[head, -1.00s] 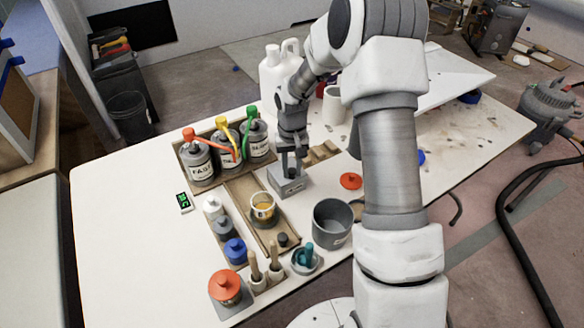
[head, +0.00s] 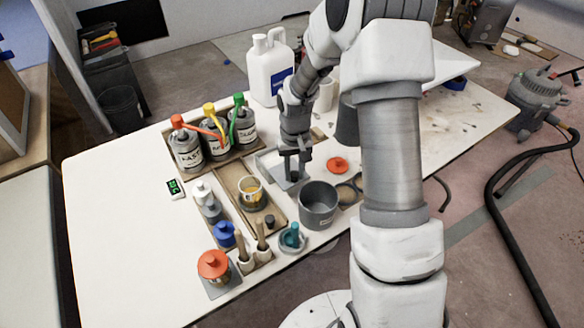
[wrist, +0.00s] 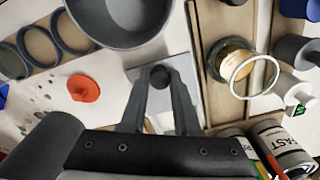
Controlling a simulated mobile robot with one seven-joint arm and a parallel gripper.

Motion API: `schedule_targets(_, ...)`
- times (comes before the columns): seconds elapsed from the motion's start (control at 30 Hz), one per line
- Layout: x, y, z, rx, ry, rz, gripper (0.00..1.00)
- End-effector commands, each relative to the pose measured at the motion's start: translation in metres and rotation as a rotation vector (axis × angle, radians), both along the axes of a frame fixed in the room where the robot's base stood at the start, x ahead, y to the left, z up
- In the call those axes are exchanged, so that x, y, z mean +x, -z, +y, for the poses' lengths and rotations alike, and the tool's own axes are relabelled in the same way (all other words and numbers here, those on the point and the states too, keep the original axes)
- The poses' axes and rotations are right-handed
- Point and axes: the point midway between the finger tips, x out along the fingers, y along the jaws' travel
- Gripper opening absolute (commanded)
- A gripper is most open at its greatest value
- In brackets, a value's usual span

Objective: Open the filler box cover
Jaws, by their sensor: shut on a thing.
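My gripper (head: 292,172) points down over the grey filler box (head: 268,163) in the middle of the table. In the wrist view, the fingers (wrist: 160,85) are shut on a dark round knob (wrist: 160,74). The knob stands on the flat, light grey filler box cover (wrist: 181,70), partly hidden by the fingers. In the head view the cover (head: 285,183) shows under the gripper, toward the front right of the box. My gripper hides part of the box, and I cannot tell whether the cover still touches its rim.
A grey pot (head: 318,205) stands close at the right, with an orange lid (head: 337,165) behind it. A wooden tray with a yellow-filled cup (head: 251,192) is at the left. Pump cans (head: 187,150) stand behind it.

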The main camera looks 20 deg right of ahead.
Motion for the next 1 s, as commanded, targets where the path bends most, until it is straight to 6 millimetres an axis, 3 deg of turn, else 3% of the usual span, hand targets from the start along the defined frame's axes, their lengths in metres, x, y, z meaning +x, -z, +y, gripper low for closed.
schedule_targets(0.33, 0.000, -0.001, 0.000, 0.001, 0.001, -0.004, 0.00)
schedule_targets(0.37, 0.000, -0.001, 0.000, 0.001, 0.001, -0.004, 0.32)
schedule_targets(0.53, 0.000, -0.001, 0.000, 0.001, 0.000, -0.003, 0.60)
schedule_targets(0.83, 0.000, -0.002, 0.000, 0.000, 0.000, -0.003, 0.60)
schedule_targets(1.0, 0.001, -0.021, 0.000, 0.000, 0.000, -0.006, 0.60)
